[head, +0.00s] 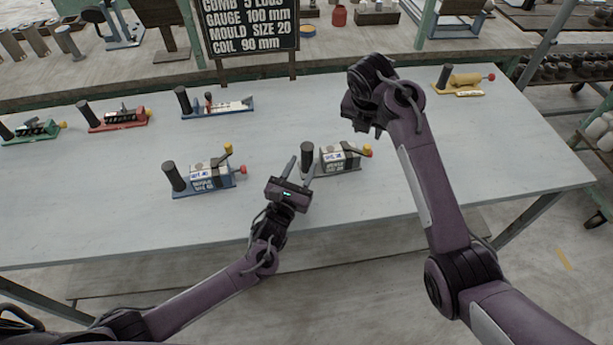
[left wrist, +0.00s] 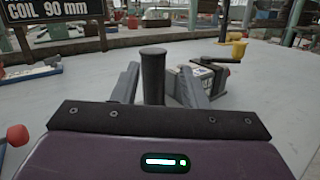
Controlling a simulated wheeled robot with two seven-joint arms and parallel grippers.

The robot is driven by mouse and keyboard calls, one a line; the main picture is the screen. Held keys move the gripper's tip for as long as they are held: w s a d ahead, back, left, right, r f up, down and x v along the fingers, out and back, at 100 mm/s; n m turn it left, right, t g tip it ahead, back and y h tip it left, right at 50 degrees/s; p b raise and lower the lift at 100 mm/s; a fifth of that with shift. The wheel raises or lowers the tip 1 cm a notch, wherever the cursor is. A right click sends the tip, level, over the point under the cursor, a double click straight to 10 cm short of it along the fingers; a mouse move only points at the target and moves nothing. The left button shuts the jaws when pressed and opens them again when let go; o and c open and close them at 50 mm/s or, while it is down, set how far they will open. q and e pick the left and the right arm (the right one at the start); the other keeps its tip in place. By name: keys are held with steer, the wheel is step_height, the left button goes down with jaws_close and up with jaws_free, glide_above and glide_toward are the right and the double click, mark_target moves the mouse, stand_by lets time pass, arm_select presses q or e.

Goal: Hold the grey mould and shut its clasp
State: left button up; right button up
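The grey mould (head: 340,160) stands on the table, right of my left gripper, with a labelled block, a black upright post (head: 307,156) and a yellow-ended clasp lever (head: 367,150). In the left wrist view the post (left wrist: 153,75) shows between the fingers of my left gripper (left wrist: 158,88), with a gap on each side. My left gripper (head: 298,170) is open at the post. The clasp's dark arm (left wrist: 222,60) lies above the block; I cannot tell whether it is latched. My right gripper (head: 362,125) is raised above the table behind the mould; its finger opening is unclear.
A blue mould (head: 205,178) with a black post stands left of my left gripper. Blue (head: 222,106), red (head: 115,120) and green (head: 35,130) moulds stand farther back left, and a yellow one (head: 462,80) at the back right.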

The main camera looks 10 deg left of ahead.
mark_target(307, 159)
arm_select(q)
steer(key=d, duration=0.1)
steer(key=d+n+y, duration=0.1)
steer(key=s+d+y, duration=0.1)
steer(key=shift+f, duration=0.4)
steer(key=shift+f+n+y, duration=0.2)
steer(key=shift+n+y, duration=0.7)
steer(key=shift+y, duration=0.1)
steer(key=shift+a+f+n+y, duration=0.1)
steer(key=shift+a+n+y, duration=0.05)
steer(key=shift+n+y, duration=0.55)
steer(key=shift+w+a+f+n+g+y, duration=0.15)
steer(key=shift+a+n+g+y, duration=0.3)
steer(key=shift+y, duration=0.45)
steer(key=w, duration=0.5)
steer(key=w+a, duration=0.1)
steer(key=w, duration=0.1)
steer(key=shift+w, duration=0.15)
